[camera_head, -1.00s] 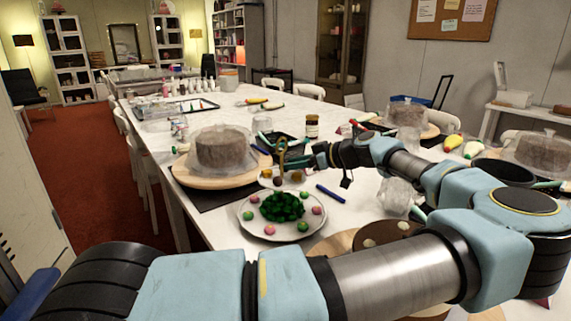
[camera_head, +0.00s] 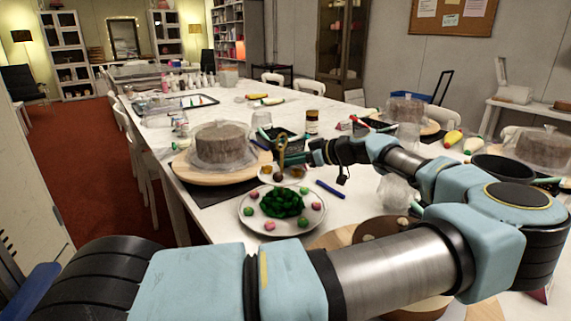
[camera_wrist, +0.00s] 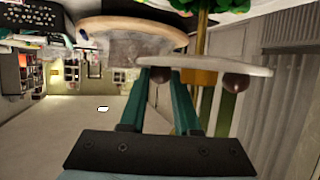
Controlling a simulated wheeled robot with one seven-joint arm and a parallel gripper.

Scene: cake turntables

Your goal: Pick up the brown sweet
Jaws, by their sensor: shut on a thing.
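My gripper (camera_wrist: 168,72) is shut on a brown sweet (camera_wrist: 159,92), which shows between the teal fingers in the wrist view. That view is turned over, with the pale plate (camera_wrist: 205,69) close to the fingertips. Another round brown sweet (camera_wrist: 236,82) is on this plate, apart from the fingers. In the head view my gripper (camera_head: 284,160) is over the small white plate (camera_head: 266,179) between the covered cake and the larger plate of sweets. Whether the held sweet still touches the plate cannot be told.
A covered cake (camera_head: 222,145) stands on a wooden turntable (camera_head: 190,176) to the left. A larger plate (camera_head: 250,222) with a green heap and pink and green sweets is in front. A blue pen (camera_head: 330,190) lies right of it. A gold-coloured upright item (camera_head: 282,147) stands close by my fingers.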

